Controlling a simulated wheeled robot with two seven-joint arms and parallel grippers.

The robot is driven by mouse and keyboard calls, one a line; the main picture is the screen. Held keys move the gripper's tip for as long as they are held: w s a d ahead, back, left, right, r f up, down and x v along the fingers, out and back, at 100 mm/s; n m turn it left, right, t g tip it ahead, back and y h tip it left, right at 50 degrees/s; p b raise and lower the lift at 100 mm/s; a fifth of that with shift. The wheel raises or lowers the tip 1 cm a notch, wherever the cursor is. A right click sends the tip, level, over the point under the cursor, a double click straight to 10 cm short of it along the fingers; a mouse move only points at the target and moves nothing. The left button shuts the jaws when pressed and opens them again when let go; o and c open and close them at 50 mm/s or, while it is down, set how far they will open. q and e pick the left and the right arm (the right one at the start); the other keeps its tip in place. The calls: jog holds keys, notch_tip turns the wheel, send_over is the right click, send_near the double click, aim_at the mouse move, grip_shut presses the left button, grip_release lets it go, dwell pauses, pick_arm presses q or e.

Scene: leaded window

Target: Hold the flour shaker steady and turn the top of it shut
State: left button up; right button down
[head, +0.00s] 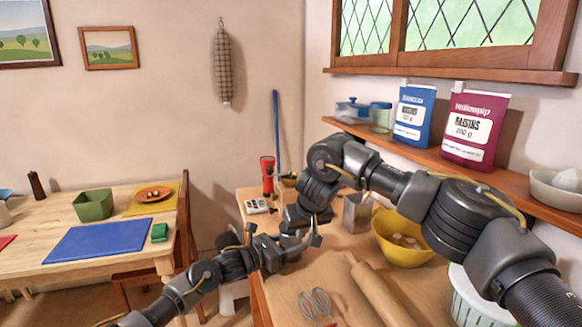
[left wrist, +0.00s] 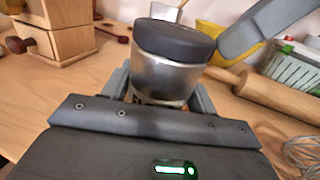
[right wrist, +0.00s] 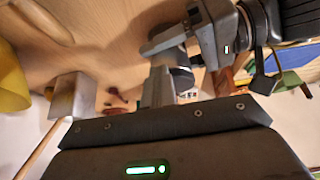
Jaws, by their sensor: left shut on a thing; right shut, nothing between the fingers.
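The flour shaker, with a silver metal body (left wrist: 165,78) and a dark round top (left wrist: 175,40), stands between the fingers of my left gripper (left wrist: 160,98) in the left wrist view. My left gripper is shut on its body. In the head view my left gripper (head: 268,248) and right gripper (head: 303,232) are close together over the worktop, and I cannot make out the shaker there. My right gripper (right wrist: 159,80) is shut and empty. One grey finger of it shows beside the top in the left wrist view; I cannot tell whether it touches.
A rolling pin (head: 380,292), a whisk (head: 315,303) and a yellow bowl (head: 405,245) are on the worktop (head: 340,250). A metal container (head: 357,214) stands behind the grippers. A wooden box (left wrist: 62,35) shows in the left wrist view. The shelf (head: 475,177) runs along the right wall.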

pick_arm(q)
jog(key=shift+d, duration=0.1)
pick_arm(e)
jog(key=shift+s+a, duration=0.2)
jog(key=shift+a, duration=0.25)
jog(key=shift+s+a, duration=0.1)
jog(key=shift+a, duration=0.35)
jog(key=shift+s+a, duration=0.1)
jog(key=shift+a, duration=0.1)
pick_arm(q)
jog(key=shift+s, duration=0.1)
pick_arm(e)
jog(key=shift+a, duration=0.35)
notch_tip(320, 180, up, 6)
jog(key=shift+s, duration=0.35)
dwell(0.5)
